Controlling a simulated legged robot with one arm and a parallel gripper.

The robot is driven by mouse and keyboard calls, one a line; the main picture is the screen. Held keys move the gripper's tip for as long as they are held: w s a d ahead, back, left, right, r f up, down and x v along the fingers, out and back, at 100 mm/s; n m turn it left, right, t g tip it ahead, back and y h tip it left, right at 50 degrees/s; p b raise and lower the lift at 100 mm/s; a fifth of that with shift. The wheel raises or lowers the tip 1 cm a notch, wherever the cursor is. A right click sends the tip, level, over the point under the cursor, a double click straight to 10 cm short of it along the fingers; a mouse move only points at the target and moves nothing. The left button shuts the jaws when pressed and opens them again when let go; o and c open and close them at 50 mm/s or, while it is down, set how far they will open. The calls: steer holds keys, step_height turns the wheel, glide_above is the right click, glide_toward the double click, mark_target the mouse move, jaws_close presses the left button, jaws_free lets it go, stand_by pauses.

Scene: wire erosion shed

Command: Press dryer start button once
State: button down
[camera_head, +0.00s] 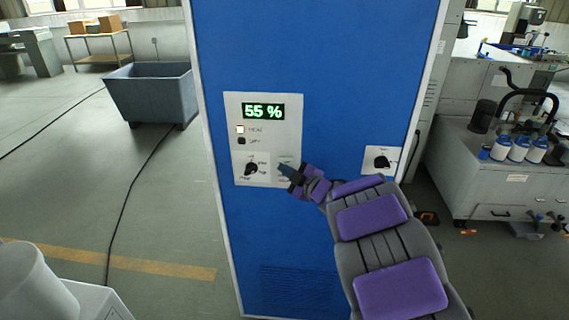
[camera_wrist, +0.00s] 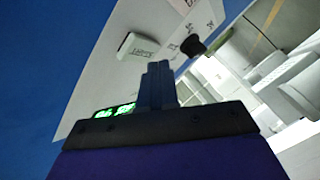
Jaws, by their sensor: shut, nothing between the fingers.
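The dryer is a tall blue cabinet (camera_head: 330,60) with a white control panel (camera_head: 230,120) on its front. A green display (camera_head: 263,111) reads 55 %. My gripper (camera_head: 284,168) is shut and empty, its tips at the lower right of the panel, to the right of a black knob (camera_head: 251,168). The tips hide part of that area. In the wrist view, a pale rectangular button (camera_wrist: 138,46) with small lettering stands on the panel, beyond and left of my fingertips (camera_wrist: 158,68). I cannot read its label clearly. I cannot tell whether the tips touch the panel.
Two small indicators, one lit (camera_head: 240,129) and one dark (camera_head: 241,141), sit under the display. A second panel with a knob (camera_head: 381,161) is at right. A grey bin (camera_head: 150,90) stands at left. A bench with white bottles (camera_head: 519,148) stands at right.

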steer(key=s+b, duration=0.1)
steer(key=s, duration=0.4)
steer(key=shift+a, duration=0.1)
stand_by(0.3)
stand_by(0.4)
